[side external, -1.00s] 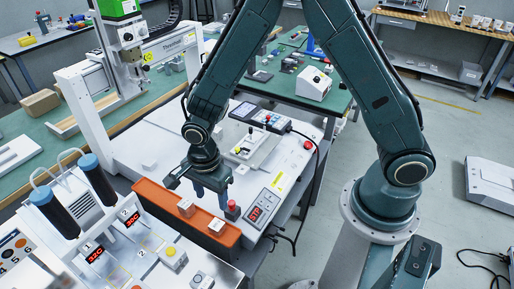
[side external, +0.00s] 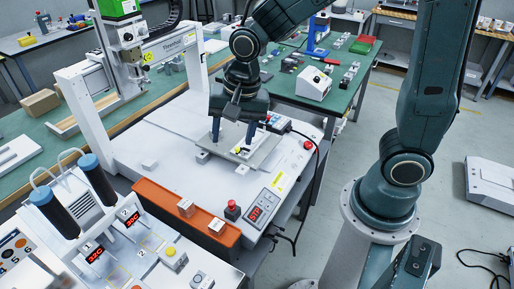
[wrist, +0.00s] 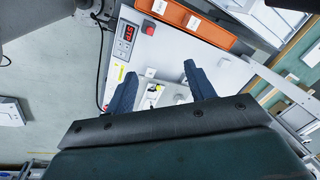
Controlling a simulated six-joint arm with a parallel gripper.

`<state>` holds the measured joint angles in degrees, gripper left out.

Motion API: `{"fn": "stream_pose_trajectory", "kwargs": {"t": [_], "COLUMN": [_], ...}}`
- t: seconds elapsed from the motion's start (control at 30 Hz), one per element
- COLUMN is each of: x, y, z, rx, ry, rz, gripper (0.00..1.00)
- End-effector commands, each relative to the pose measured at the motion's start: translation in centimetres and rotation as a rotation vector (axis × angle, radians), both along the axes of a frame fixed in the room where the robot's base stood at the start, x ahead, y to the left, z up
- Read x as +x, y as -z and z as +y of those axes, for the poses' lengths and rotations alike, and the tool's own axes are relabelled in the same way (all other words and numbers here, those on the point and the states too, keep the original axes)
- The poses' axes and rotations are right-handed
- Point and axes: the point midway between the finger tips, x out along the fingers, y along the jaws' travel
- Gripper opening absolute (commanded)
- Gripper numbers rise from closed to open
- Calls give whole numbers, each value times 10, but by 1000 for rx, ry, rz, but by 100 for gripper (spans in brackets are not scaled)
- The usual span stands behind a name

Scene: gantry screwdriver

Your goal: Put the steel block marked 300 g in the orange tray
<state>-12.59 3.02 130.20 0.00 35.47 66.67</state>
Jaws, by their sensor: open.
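The long orange tray (side external: 165,197) lies along the front edge of the white machine bed; it also shows at the top of the wrist view (wrist: 227,38). Two small pale blocks with white labels sit in it, a left one (side external: 186,207) and a right one (side external: 216,227). They also show in the wrist view (wrist: 159,6) (wrist: 193,22). Their markings are too small to read, so I cannot tell which is 300 g. My gripper (side external: 233,140) is open and empty, behind the tray, over a grey fixture plate (side external: 262,152). Its two fingers are apart in the wrist view (wrist: 160,76).
A small pale block (side external: 149,164) lies on the bed left of the fixture. A red button (side external: 232,209) and a display box (side external: 257,212) stand right of the tray. Two dark cylinders with blue caps (side external: 97,178) rise at front left. A white gantry (side external: 100,125) stands behind.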

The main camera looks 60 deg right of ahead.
Motion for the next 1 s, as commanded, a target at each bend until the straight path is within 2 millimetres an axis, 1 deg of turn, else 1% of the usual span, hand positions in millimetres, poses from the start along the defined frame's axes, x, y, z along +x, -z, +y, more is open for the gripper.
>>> {"fn": "stream_pose_trajectory", "kwargs": {"t": [0.03, 0.2, 0.37, 0.5, 0.8, 0.9, 1.0], "x": [-6, -28, -51, -73, -122, -134, -143], "y": [-12, -41, -65, -81, -104, -107, -108], "z": [-6, -22, -36, -47, -66, -70, -72], "rx": [-7, -45, -92, -141, -270, -308, -336], "ry": [-40, -199, -346, -472, -731, -798, -847], "rz": [-23, -82, -137, -182, -264, -280, -291], "gripper": [54, 54, 54, 54, 54, 54, 54]}}
